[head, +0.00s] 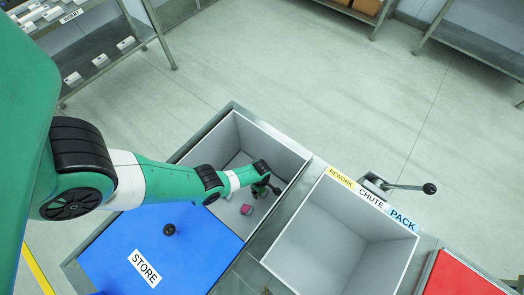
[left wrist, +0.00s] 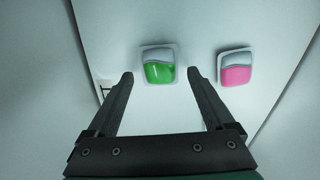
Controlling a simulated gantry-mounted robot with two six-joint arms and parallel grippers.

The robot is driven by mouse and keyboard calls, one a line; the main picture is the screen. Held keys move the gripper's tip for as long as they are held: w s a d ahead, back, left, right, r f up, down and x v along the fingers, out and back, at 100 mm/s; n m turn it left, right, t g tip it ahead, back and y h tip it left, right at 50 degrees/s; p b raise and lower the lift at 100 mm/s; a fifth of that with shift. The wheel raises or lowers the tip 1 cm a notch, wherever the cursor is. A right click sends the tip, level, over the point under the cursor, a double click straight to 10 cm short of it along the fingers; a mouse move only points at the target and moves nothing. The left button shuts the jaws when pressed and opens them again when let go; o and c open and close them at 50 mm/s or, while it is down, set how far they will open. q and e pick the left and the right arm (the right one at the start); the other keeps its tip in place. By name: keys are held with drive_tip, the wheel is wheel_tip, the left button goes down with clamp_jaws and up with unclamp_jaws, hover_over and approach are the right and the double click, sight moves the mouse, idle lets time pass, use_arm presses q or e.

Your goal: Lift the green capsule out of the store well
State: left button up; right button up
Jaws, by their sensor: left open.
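The green capsule (left wrist: 159,73), with a grey upper half, lies on a small pale base on the floor of the store well. In the left wrist view it shows between the two fingertips of my left gripper (left wrist: 160,77), which is open and empty. The remaining height gap is hard to judge. In the head view my left gripper (head: 268,188) reaches down into the store well (head: 270,135), and the green capsule is hidden there. My right gripper is not in view.
A pink capsule (left wrist: 236,69) lies just right of the green one. A blue lid (head: 190,235) marked STORE covers the near part of the store side. To the right are the chute well (head: 325,230), a lever (head: 410,187) and a red panel (head: 455,275). Well walls stand close around my gripper.

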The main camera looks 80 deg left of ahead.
use_arm(q)
drive_tip(key=shift+f, duration=0.75)
drive_tip(key=shift+r, duration=0.15)
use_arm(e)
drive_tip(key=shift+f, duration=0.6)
use_arm(q)
clamp_jaws()
drive_tip(key=shift+r, duration=0.1)
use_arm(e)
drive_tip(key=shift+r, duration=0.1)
use_arm(q)
wheel_tip(320, 180, up, 18)
drive_tip(key=p, duration=1.8)
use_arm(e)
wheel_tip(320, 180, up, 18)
